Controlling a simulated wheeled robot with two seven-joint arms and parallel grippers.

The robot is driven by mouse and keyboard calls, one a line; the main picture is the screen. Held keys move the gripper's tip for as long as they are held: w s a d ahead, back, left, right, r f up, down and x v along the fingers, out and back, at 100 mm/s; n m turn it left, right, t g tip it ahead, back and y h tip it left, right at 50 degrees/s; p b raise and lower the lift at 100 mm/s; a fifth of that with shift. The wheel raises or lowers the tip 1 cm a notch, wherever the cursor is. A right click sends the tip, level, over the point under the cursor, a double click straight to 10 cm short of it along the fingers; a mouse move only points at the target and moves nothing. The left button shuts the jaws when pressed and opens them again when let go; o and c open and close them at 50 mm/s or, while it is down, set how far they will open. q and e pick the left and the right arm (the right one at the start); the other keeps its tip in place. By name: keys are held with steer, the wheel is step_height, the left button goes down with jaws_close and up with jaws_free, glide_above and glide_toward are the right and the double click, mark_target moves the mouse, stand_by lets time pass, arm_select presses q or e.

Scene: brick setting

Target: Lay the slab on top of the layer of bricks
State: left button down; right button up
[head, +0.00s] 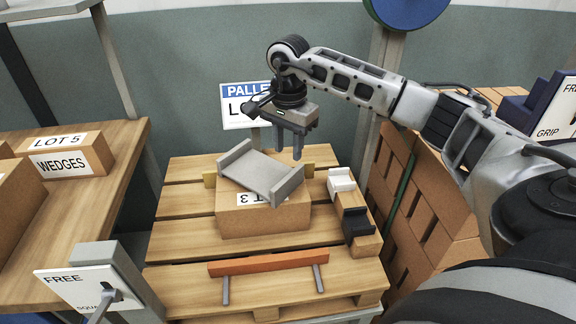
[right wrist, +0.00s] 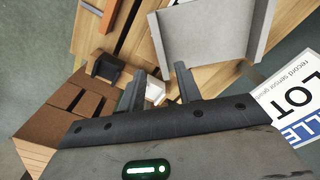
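A grey slab (head: 262,175) with a raised lip at two opposite ends lies askew on top of a brown block labelled with a 3 (head: 264,219). Its far right end also shows in the right wrist view (right wrist: 207,35). I cannot make out separate bricks in the brown block under it. My right gripper (head: 289,153) hangs fingers down just behind the slab's right end in the head view. Its two fingers are apart with nothing between them, as the right wrist view (right wrist: 160,73) shows. My left gripper is not in view.
The block stands on a wooden pallet (head: 185,237). A white piece (head: 341,180) and a black piece (head: 356,225) sit on a wooden bar to its right. An orange-brown bar (head: 260,263) lies in front. Stacked brown bricks (head: 412,230) stand right; a pallet sign (head: 240,107) stands behind.

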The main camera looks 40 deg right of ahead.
steer(key=s+a+m+t+y, duration=0.3)
steer(key=a+m+y, duration=0.55)
steer(key=a, duration=0.75)
steer(key=s+a+m+t+y, duration=0.3)
steer(key=a+m+y, duration=0.6)
steer(key=a, duration=0.8)
steer(key=s+d+f+m+t+h, duration=0.2)
steer(key=d+f+m+t+h, duration=0.35)
steer(key=m, duration=0.95)
steer(key=s+d+f+m+t+h, duration=0.3)
steer(key=f+m+h, duration=0.45)
steer(key=m, duration=0.75)
steer(key=s+d+f+m+g+h, duration=0.1)
steer(key=s+d+f+m+g, duration=0.1)
steer(key=s+f+m+g, duration=0.2)
step_height(320, 180, down, 4)
steer(key=s+m, duration=0.2)
steer(key=shift+s+d+f+m, duration=0.15)
steer(key=shift+s+d+m, duration=0.15)
steer(key=shift+s+m, duration=0.1)
steer(key=shift+h, duration=0.25)
